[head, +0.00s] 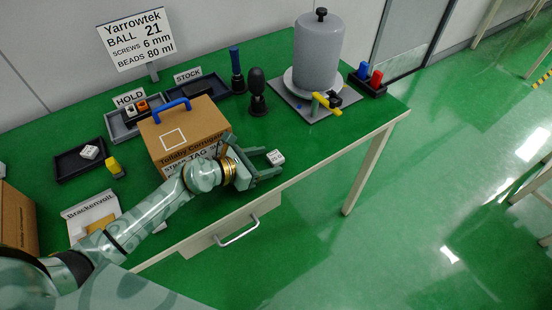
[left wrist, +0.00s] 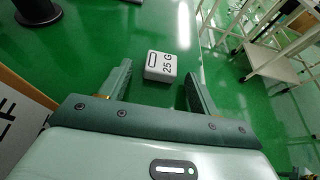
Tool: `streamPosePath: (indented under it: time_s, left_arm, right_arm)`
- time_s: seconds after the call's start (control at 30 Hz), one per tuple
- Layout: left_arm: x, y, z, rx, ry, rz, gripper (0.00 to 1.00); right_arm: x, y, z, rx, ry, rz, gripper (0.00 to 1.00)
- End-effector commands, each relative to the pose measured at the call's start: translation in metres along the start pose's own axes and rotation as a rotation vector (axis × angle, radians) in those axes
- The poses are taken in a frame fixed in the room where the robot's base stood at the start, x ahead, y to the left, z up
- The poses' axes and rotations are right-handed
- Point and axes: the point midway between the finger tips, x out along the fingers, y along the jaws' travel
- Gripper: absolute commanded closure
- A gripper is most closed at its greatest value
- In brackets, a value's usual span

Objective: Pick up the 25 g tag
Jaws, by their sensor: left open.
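The 25 g tag is a small white block (head: 275,157) on the green table near its front edge. In the left wrist view the tag (left wrist: 161,66) shows "25 G" on its top and sits just ahead of the jaws, between the lines of the two fingers. My left gripper (head: 273,164) is open, low over the table, with its fingertips close to the tag. In the left wrist view its fingers (left wrist: 158,85) stand apart with nothing held. I cannot tell whether a finger touches the tag. My right gripper does not show.
A cardboard box (head: 185,135) with a blue handle stands left of my left gripper. The HOLD tray (head: 121,127) and STOCK tray (head: 208,88) lie behind it. A grey bell jar (head: 318,55) stands on a plate at the back right. The table right of the tag is clear.

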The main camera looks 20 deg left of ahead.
Motion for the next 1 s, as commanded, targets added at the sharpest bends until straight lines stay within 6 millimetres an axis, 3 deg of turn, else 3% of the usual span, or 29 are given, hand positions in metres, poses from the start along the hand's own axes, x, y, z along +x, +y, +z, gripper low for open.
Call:
streamPosePath:
  time_s: [0.27,0.43,0.77,1.0]
  left_arm:
    - [0.004,0.0,0.001,0.001,0.0,0.001,0.38]
    - [0.004,0.0,0.0,0.001,0.0,0.001,0.85]
    - [0.003,0.0,0.002,0.001,0.0,0.001,0.86]
    - [-0.008,0.0,0.031,0.006,-0.004,0.0,0.86]
  right_arm:
    - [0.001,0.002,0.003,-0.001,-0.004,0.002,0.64]
    - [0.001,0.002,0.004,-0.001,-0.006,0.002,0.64]
    - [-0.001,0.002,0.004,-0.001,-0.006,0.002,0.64]
    - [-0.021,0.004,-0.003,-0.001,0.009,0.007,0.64]
